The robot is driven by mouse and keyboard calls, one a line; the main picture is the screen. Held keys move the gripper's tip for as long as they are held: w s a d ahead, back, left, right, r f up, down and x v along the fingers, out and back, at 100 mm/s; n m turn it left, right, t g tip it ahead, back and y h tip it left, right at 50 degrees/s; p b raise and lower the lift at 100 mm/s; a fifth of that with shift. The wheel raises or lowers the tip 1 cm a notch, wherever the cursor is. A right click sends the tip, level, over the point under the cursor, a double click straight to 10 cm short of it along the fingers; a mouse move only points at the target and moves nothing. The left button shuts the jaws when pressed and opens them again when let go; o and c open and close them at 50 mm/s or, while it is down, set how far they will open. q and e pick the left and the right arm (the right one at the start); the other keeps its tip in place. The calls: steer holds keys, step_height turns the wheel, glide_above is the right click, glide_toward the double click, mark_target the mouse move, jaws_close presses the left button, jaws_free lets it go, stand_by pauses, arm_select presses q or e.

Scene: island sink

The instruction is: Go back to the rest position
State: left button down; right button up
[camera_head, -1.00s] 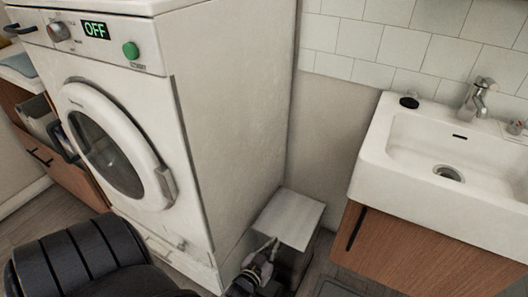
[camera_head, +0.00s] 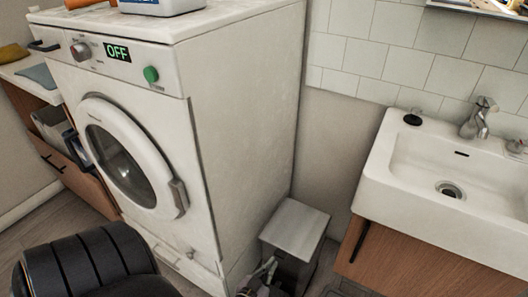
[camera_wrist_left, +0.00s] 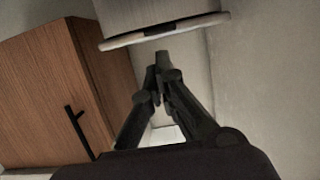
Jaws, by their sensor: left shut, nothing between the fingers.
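My left gripper (camera_head: 262,274) shows at the bottom edge of the head view, partly cut off, in front of the grey metal bin. In the left wrist view its dark fingers (camera_wrist_left: 161,62) come together at the tips with nothing between them. A black ribbed part of my left arm fills the lower left of the head view. My right gripper is in neither view.
A white washing machine (camera_head: 245,130) stands left of centre, its round door (camera_head: 130,160) shut and its display reading OFF. The grey bin (camera_head: 296,232) stands beside it. A white sink (camera_head: 400,190) over a wooden cabinet (camera_head: 395,258) is at right. The wrist view shows a wooden cabinet (camera_wrist_left: 50,85).

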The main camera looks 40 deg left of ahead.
arm_select(q)
steer(key=s, duration=0.1)
steer(key=s+f, duration=0.1)
steer(key=s+d, duration=0.1)
steer(key=shift+s+f, duration=0.2)
steer(key=shift+s, duration=0.2)
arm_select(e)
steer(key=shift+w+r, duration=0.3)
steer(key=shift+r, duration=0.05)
